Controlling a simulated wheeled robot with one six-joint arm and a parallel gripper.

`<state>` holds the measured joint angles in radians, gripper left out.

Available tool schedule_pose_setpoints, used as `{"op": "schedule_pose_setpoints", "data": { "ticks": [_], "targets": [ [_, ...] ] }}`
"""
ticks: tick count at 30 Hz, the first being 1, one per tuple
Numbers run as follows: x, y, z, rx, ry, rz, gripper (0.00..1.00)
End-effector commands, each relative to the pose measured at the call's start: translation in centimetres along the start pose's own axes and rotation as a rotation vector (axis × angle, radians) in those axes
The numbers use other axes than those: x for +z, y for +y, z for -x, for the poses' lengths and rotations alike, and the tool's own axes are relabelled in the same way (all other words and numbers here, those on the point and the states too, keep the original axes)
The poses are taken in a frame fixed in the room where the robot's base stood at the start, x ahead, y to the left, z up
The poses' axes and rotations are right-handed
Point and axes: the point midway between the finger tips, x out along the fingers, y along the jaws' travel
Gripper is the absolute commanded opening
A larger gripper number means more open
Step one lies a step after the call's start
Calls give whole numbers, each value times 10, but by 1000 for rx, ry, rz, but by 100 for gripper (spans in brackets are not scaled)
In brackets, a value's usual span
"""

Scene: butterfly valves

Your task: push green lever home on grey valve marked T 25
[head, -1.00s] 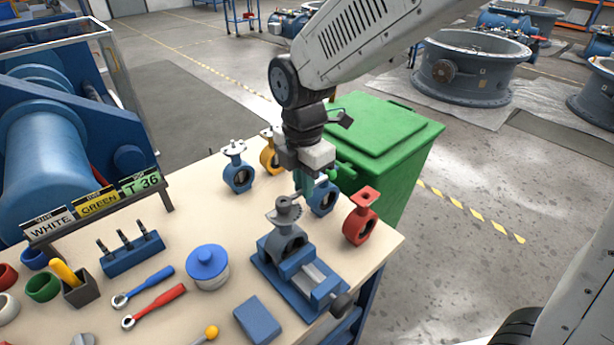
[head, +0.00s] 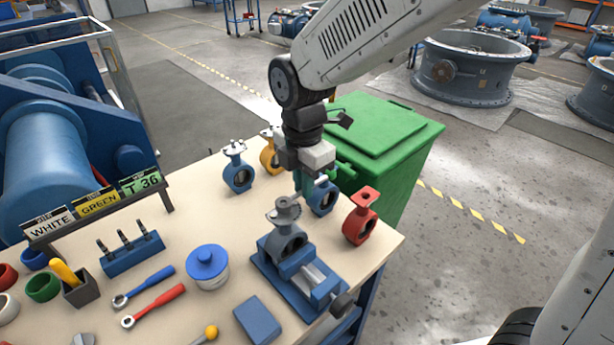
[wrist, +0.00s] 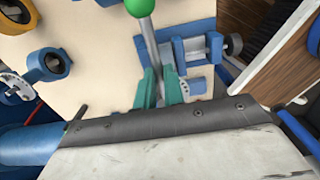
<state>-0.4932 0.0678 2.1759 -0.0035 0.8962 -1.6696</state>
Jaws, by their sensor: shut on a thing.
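The grey valve (head: 287,241) is clamped upright in a blue vise (head: 299,279) at the front right of the bench. A grey notched plate tops it. My gripper (head: 301,186) hangs just above and behind the valve. In the wrist view, its teal fingers (wrist: 158,88) are shut on the grey rod of the green lever (wrist: 150,44). The lever's green ball (wrist: 140,7) sticks out beyond the fingers. The rod's other end is hidden by my gripper, and the lever stands apart from the valve's top. No mark is readable on the valve.
Blue (head: 238,176), yellow (head: 269,157) and red (head: 360,220) valves stand around my gripper; another blue valve (head: 322,199) is close beside it. Signs (head: 98,202) read WHITE, GREEN and T 36. A white pot with blue lid (head: 207,266) stands left of the vise.

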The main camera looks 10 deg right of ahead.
Motion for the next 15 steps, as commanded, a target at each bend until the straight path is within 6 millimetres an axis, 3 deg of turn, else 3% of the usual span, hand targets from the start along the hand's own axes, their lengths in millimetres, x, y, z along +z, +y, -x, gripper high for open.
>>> {"op": "schedule_pose_setpoints", "data": {
  "ticks": [14, 15],
  "targets": [
    [0, 0, -4, -2, 0, 0, 0],
    [0, 0, -4, -2, 0, 0, 16]
  ]
}}
